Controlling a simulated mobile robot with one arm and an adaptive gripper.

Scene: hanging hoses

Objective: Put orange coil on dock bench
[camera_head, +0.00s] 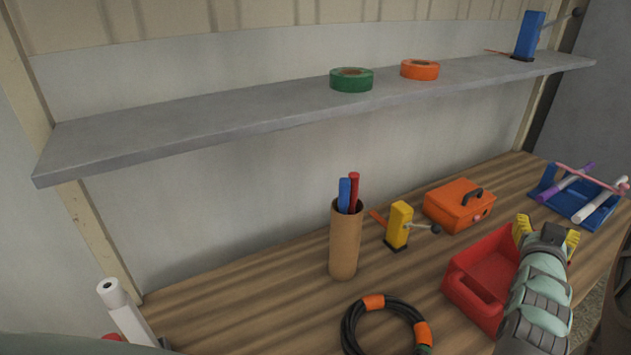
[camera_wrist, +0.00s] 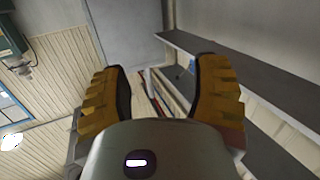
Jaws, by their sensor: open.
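A coil of black hose with orange bands (camera_head: 373,302) lies flat on the wooden bench (camera_head: 240,300), at the bottom middle of the head view; its near side is cut off by the frame edge. I cannot tell whether this bench is the dock bench. My gripper (camera_head: 546,232) is at the right, over the far end of a red bin and well away from the coil. In the wrist view my gripper (camera_wrist: 160,92) has its two yellow fingers wide apart with nothing between them. The coil is not in the wrist view.
A red bin (camera_head: 462,291), orange toolbox (camera_head: 457,205), yellow clamp (camera_head: 399,225) and brown cup (camera_head: 344,245) with pens stand on the bench. A blue rack (camera_head: 550,190) is at far right. The grey shelf (camera_head: 200,125) holds green tape (camera_head: 351,86) and orange tape (camera_head: 420,75).

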